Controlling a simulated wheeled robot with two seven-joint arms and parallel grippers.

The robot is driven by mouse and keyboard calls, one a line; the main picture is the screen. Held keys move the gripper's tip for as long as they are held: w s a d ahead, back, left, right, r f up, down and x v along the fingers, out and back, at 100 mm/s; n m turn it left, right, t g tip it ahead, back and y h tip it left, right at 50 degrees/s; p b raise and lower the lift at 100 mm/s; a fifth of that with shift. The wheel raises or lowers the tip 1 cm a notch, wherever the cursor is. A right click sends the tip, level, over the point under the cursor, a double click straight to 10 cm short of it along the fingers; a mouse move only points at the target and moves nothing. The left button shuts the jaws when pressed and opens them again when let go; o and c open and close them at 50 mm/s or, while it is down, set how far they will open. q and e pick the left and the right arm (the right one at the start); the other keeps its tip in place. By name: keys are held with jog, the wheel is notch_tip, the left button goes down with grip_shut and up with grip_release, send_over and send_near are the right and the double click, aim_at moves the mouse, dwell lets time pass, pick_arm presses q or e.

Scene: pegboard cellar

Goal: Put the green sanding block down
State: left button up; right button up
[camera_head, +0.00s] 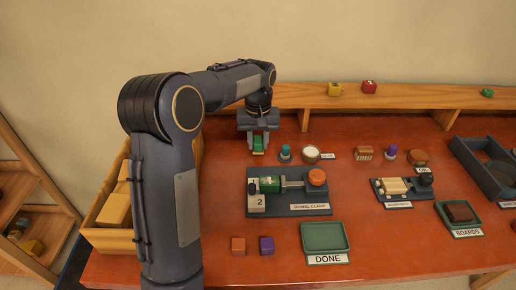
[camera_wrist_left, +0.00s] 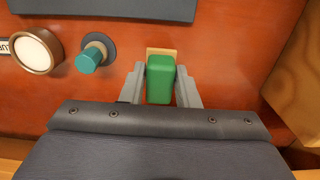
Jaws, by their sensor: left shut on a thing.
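My left gripper (camera_head: 259,140) is shut on the green sanding block (camera_head: 258,149), at the back left of the red-brown table. In the left wrist view the green sanding block (camera_wrist_left: 160,80) sits between the two fingers of the left gripper (camera_wrist_left: 161,70), with a tan edge showing at its far end. I cannot tell whether the block touches the table or hangs just above it. My right gripper is not in view.
A teal-topped peg (camera_head: 285,153) and a round white-topped jar (camera_head: 311,154) stand just right of the block. The clamp board (camera_head: 310,210) lies in front, with a green tray (camera_head: 325,236) marked DONE nearer. A wooden shelf (camera_head: 400,96) runs behind.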

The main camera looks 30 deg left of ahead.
aim_at(258, 149)
pick_arm(q)
jog(key=shift+f, duration=1.55)
jog(key=shift+f, duration=0.1)
jog(key=o, duration=1)
jog(key=shift+o, duration=0.2)
